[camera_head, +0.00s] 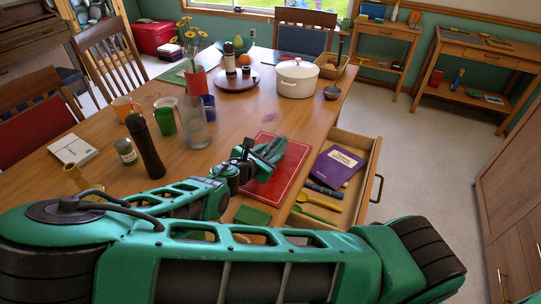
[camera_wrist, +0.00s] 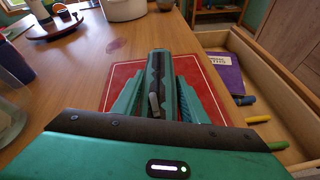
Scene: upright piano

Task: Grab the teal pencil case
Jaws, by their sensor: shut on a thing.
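The teal pencil case (camera_wrist: 160,68), with a dark zip and a pale pull tab along its top, lies lengthwise between my fingers in the wrist view. My gripper (camera_wrist: 158,98) is shut on it, with a ribbed finger along each side. In the head view the pencil case (camera_head: 271,149) shows at the end of my gripper (camera_head: 259,159), partly hidden by it. Both are over the red board (camera_head: 273,184) on the table. I cannot tell whether the case touches the board or is just above it.
An open drawer (camera_head: 354,192) at the table's right holds a purple book (camera_head: 335,166) and several pens and tools. A dark bottle (camera_head: 146,146), a glass pitcher (camera_head: 195,124) and mugs stand left of my gripper. A white pot (camera_head: 297,79) stands farther back.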

